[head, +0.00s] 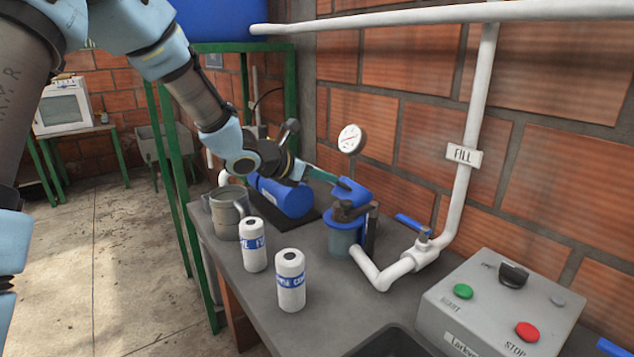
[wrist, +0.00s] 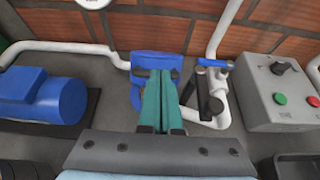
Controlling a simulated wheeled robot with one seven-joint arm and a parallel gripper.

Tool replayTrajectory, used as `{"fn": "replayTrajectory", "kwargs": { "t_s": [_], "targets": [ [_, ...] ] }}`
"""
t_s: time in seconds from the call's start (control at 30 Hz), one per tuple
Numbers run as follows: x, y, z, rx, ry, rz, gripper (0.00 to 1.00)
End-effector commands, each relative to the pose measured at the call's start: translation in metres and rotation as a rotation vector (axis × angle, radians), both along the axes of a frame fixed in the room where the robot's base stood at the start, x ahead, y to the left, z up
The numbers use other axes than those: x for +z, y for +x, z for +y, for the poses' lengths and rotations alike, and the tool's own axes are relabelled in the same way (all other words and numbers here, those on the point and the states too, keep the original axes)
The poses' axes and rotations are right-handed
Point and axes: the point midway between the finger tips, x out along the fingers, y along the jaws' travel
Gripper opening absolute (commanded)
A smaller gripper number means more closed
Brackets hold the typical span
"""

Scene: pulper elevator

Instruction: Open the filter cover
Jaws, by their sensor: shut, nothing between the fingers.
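The filter (head: 343,240) stands on the grey bench by the brick wall, with a blue-grey body and a blue rim. Its blue cover (head: 354,192) appears raised and tilted at the back of the rim; how far it is open I cannot tell. It also shows in the wrist view (wrist: 172,60) behind my fingertips. My gripper (head: 338,183) reaches in from the left with teal fingers shut and empty. The fingertips (wrist: 160,74) are at the cover, touching or very close. The fingers hide part of the filter in the wrist view.
A dark clamp handle (wrist: 208,96) stands right of the filter. White pipes with a blue-lever valve (head: 412,226) run beside it. A blue motor (head: 290,197), two white bottles (head: 290,280) and a metal jug (head: 227,212) stand left. A control box (head: 497,305) is at right.

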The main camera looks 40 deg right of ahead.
Motion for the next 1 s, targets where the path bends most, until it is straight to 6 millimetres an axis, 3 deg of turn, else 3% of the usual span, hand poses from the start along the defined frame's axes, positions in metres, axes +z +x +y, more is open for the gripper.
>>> {"fn": "replayTrajectory", "kwargs": {
  "t_s": [0.3, 0.6, 1.0],
  "targets": [
    [0.028, -0.003, -0.044, 0.0, -0.003, -0.001, 0.0],
    [0.042, -0.005, -0.082, 0.0, -0.002, 0.001, 0.0],
    [0.045, -0.006, -0.107, 0.0, -0.001, 0.001, 0.0]
  ]
}}
